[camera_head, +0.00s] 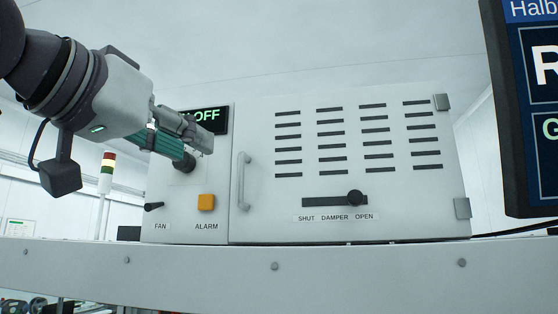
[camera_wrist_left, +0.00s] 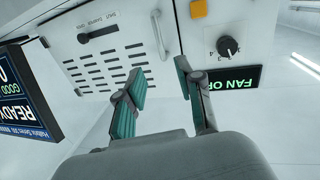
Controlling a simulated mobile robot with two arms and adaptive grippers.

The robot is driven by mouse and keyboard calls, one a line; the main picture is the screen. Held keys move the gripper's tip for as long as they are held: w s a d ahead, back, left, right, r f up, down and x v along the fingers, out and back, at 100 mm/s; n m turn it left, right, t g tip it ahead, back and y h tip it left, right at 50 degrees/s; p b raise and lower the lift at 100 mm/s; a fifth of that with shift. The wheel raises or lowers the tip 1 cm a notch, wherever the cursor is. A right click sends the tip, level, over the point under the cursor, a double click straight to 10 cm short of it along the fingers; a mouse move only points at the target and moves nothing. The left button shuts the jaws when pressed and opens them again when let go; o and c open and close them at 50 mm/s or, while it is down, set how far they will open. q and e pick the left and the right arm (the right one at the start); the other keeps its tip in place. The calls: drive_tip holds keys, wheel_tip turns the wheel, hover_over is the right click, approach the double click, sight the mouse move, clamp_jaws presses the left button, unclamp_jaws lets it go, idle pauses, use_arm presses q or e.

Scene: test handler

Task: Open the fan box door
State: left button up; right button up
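The fan box door (camera_head: 390,195) is a pale panel with rows of black vent slots and appears closed. Its vertical bar handle (camera_head: 242,180) is at the door's left edge, with hinges on the right edge. My left gripper (camera_head: 197,153) is in front of the control panel, up and left of the handle. In the left wrist view, the teal-padded fingers of my left gripper (camera_wrist_left: 160,68) are spread apart and empty. The handle (camera_wrist_left: 160,35) shows beyond the fingertips there, between their directions; contact is not visible. My right gripper is not in view.
The control panel left of the door has an orange alarm button (camera_head: 206,202), a fan switch (camera_head: 154,206), a dark knob (camera_wrist_left: 228,46) and a lit OFF display (camera_head: 207,120). A damper slider (camera_head: 354,198) sits on the door toward OPEN. A dark monitor (camera_head: 520,110) stands at right.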

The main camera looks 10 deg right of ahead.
use_arm(q)
drive_tip(key=d+r, duration=0.1)
drive_tip(key=p, duration=0.4)
approach(239, 163)
drive_tip(key=w, duration=0.2)
drive_tip(key=shift+t, duration=0.3)
drive_tip(key=p+x, duration=0.1)
drive_tip(key=x, duration=0.1)
drive_tip(key=d+p+x, duration=0.1)
drive_tip(key=x, duration=0.4)
drive_tip(key=shift+s+d+p, duration=0.15)
drive_tip(key=shift+d+p, duration=0.1)
drive_tip(key=shift+p, duration=0.15)
drive_tip(key=shift+w+d, duration=0.15)
drive_tip(key=shift+w, duration=0.2)
drive_tip(key=shift+w+f+p, duration=0.15)
drive_tip(key=shift+w+p, duration=0.15)
drive_tip(key=shift+w, duration=0.1)
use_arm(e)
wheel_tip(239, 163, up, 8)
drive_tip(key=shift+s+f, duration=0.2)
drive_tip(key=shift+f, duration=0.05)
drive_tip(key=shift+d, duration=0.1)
